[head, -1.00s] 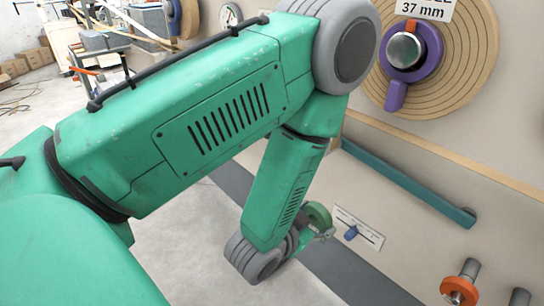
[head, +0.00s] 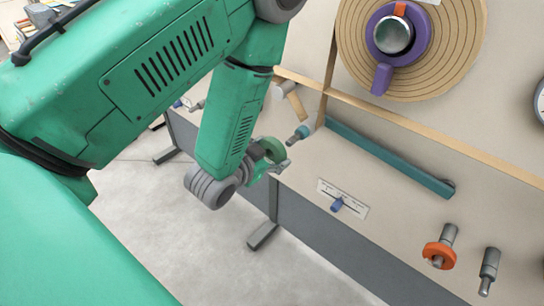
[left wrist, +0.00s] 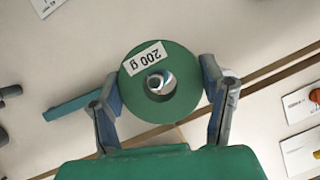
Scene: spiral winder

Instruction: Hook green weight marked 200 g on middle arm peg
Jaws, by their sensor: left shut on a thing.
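My left gripper (left wrist: 162,72) is shut on the green weight (left wrist: 183,97), a thick ring with a white "200 g" label that reads upside down in the left wrist view. A finger stands on each side of the ring. Through its hole I see a shiny round metal part. In the head view the gripper (head: 278,168) and the green weight (head: 272,149) are in front of the panel, left of and below a short teal-tipped peg (head: 299,135). A long teal bar (head: 385,156) slopes down to the right. I cannot tell which peg is the middle arm peg.
A wooden grooved disc (head: 455,45) with a purple knob (head: 383,78) is on the upper panel. A scale plate with a blue slider (head: 337,204) is below the bar. A peg with an orange ring (head: 438,254) and a bare grey peg (head: 489,268) are at lower right.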

